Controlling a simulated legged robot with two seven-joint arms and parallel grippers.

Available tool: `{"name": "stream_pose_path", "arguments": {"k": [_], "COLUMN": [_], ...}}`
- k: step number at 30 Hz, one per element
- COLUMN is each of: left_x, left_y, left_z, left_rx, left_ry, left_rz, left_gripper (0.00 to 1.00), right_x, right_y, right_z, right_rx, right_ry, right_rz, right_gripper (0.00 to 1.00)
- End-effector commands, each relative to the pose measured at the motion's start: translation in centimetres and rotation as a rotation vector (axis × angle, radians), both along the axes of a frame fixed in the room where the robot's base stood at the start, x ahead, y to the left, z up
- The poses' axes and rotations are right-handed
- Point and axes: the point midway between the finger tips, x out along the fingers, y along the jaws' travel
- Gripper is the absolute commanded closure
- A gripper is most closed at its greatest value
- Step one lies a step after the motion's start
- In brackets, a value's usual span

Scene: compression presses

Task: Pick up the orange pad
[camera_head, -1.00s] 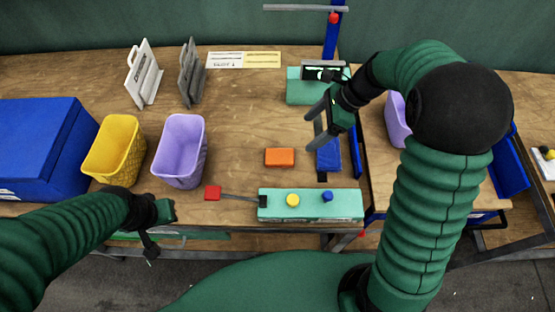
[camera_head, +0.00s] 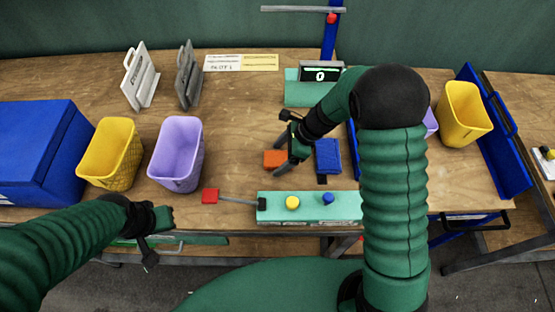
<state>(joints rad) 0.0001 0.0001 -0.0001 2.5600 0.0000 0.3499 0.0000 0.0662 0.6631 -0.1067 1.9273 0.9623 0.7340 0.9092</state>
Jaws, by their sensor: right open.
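The orange pad (camera_head: 273,159) lies flat on the wooden table (camera_head: 235,110), left of a small blue block. My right gripper (camera_head: 284,152) is open and reaches down over the pad's right end. Its fingers cover part of that end, and I cannot tell whether they touch it. My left gripper (camera_head: 155,236) hangs at the table's front edge at lower left, far from the pad. Whether its jaws are open or shut is unclear.
A teal control box (camera_head: 310,213) with a yellow and a blue button stands in front of the pad, its red-tipped lever (camera_head: 210,196) pointing left. A purple bin (camera_head: 177,155) and a yellow bin (camera_head: 110,152) stand left. The blue block (camera_head: 328,155) sits close right of the gripper.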

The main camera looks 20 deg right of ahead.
Motion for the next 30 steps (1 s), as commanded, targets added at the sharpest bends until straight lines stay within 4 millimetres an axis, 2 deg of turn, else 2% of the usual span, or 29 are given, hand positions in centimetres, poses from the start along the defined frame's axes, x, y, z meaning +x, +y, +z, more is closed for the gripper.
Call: {"name": "stream_pose_path", "arguments": {"k": [2, 18, 23, 25, 30], "left_x": [0.0, 0.0, 0.0, 0.0, 0.0], "left_y": [0.0, 0.0, 0.0, 0.0, 0.0], "left_z": [0.0, 0.0, 0.1, 0.2, 1.1], "left_rx": [0.000, 0.000, 0.000, 0.000, 0.000], "left_ry": [0.000, 0.000, 0.000, 0.000, 0.000], "left_rz": [0.000, 0.000, 0.000, 0.000, 0.000], "left_gripper": [1.00, 1.00, 1.00, 1.00, 1.00], "right_x": [0.0, 0.0, 0.0, 0.0, 0.1], "right_y": [0.0, -0.1, 0.0, 0.0, 0.0], "right_z": [0.0, 0.0, 0.2, 0.8, 4.7], "right_rx": [0.000, -0.001, 0.000, -0.001, -0.001], "right_ry": [0.000, 0.000, 0.000, -0.002, -0.007], "right_rz": [0.000, 0.000, 0.000, 0.001, 0.002], "right_gripper": [0.20, 0.90, 0.90, 0.90, 0.90]}}
